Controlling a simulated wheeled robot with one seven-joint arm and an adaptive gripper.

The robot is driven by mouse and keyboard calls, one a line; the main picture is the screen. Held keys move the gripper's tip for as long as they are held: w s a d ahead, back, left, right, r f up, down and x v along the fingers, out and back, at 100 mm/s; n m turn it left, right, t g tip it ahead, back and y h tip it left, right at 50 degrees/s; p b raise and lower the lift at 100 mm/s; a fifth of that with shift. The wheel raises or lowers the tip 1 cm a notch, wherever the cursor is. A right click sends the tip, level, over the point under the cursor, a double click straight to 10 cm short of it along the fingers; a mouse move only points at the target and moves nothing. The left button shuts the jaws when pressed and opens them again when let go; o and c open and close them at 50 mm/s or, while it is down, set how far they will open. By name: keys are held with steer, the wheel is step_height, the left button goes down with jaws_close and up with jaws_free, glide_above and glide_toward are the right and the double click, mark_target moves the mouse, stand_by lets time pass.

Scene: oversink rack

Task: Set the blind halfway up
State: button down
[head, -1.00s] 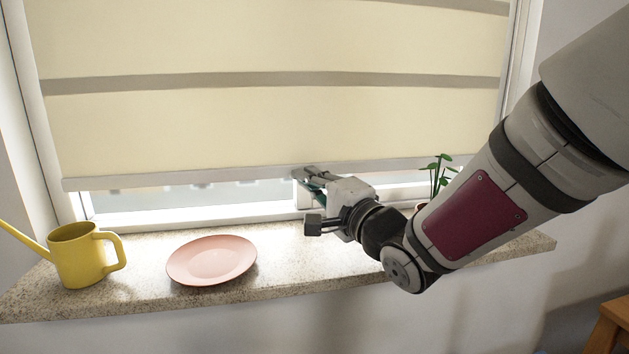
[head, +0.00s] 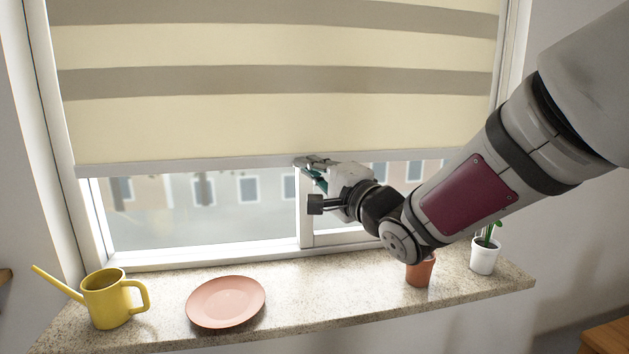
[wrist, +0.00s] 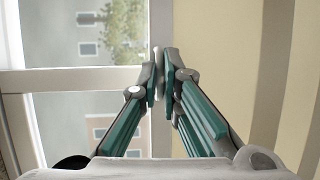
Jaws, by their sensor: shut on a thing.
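The blind (head: 280,124) is a cream roller blind with grey-brown bands, hanging in front of the window. Its pale bottom bar (head: 200,166) hangs well above the sill, with window glass showing below it. My gripper (head: 308,162) is at the bar, near its middle, and is shut on it. In the wrist view the two fingertips (wrist: 161,75) close on the thin bar edge, with the blind fabric (wrist: 225,70) on the right and the window on the left. The top of the blind is out of view.
On the stone sill (head: 340,300) stand a yellow watering can (head: 108,299), a pink plate (head: 226,302), a terracotta pot (head: 419,272) below my arm and a white pot with a plant (head: 485,256). A white window frame post (head: 305,215) stands behind my gripper. Buildings show outside.

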steer(key=p, duration=1.1)
glide_toward(296, 72)
steer(key=x, duration=0.4)
steer(key=shift+w+a, duration=0.3)
steer(key=shift+w+r+p, duration=0.1)
steer(key=shift+r+p, duration=0.7)
steer(key=shift+r, duration=0.15)
steer(key=c, duration=1.8)
jaws_free()
steer(key=v, duration=1.2)
steer(key=shift+f, duration=0.1)
